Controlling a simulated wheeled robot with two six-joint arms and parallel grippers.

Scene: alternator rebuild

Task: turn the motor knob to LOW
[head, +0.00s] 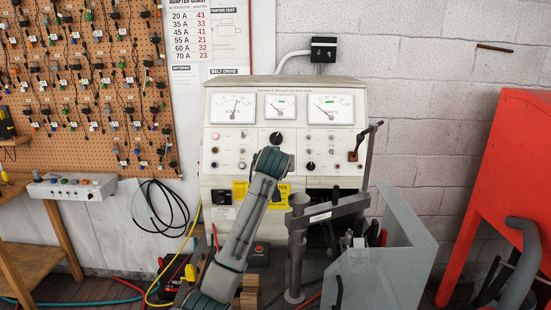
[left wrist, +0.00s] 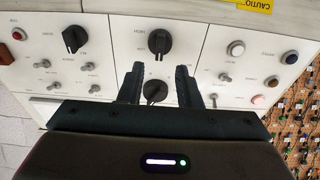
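The test bench's pale control panel (head: 240,150) stands against the wall. In the head view a black knob (head: 276,138) sits below the middle gauge, just above my left arm, which hides the panel's lower middle and my left gripper. The left wrist view shows the panel upside down. There my left gripper (left wrist: 158,75) is open and empty, its dark fingers pointing at the panel's middle column. One black knob (left wrist: 159,41) is just beyond the fingertips; another black knob (left wrist: 154,92) shows between the fingers.
Another black knob (left wrist: 74,38) and several toggle switches flank the middle column, with coloured buttons (left wrist: 236,48) opposite.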

